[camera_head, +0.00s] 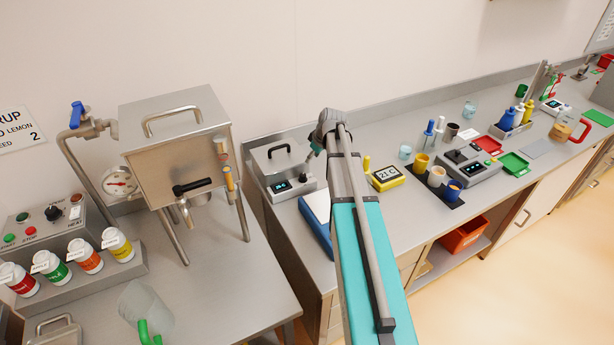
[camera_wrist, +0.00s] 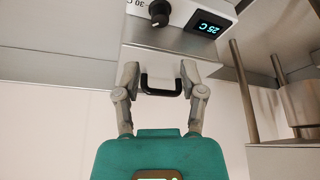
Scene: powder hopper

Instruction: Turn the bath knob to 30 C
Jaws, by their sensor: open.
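The bath (camera_head: 283,160) is a grey metal box with a black lid handle, left of centre in the head view. Its white front panel carries a dark round knob (camera_head: 303,177) and a small display (camera_head: 280,187). In the wrist view, which is upside down, the knob (camera_wrist: 160,12) is at the top and the display (camera_wrist: 208,27) reads 25 C. A partly cut-off "30 C" marking shows beside the knob. My gripper (camera_head: 311,155) is near the bath, apart from the knob. In the wrist view my gripper (camera_wrist: 160,70) is open and empty, its fingers framing the lid handle.
A steel hopper (camera_head: 180,145) on legs stands left of the bath. A blue flat item (camera_head: 316,226) lies in front of the bath, partly hidden by my arm.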

